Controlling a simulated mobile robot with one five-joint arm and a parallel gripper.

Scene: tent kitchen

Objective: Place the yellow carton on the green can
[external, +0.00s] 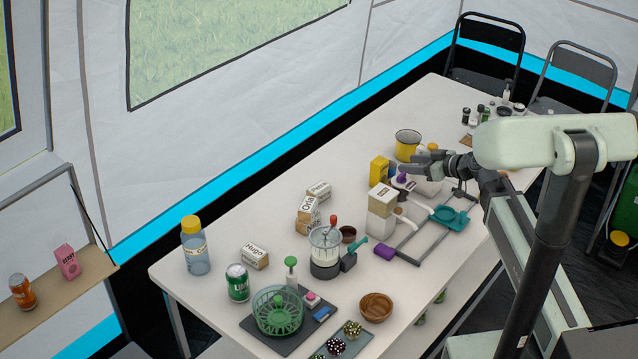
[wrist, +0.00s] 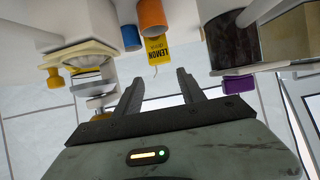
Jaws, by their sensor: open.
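The yellow carton (external: 379,171) stands upright on the white table, toward the far middle, just left of my gripper (external: 422,163). In the wrist view the yellow carton (wrist: 155,49), lettered "LEMON", shows just beyond the gap between my fingers (wrist: 158,84). My gripper is open and empty, with its fingers apart from the carton. The green can (external: 238,283) stands upright near the table's front left end, with its top bare. It cannot be made out in the wrist view.
White boxes (external: 309,211) lie between the carton and the can. A bottle (external: 195,248) and green spinner (external: 277,312) flank the can.

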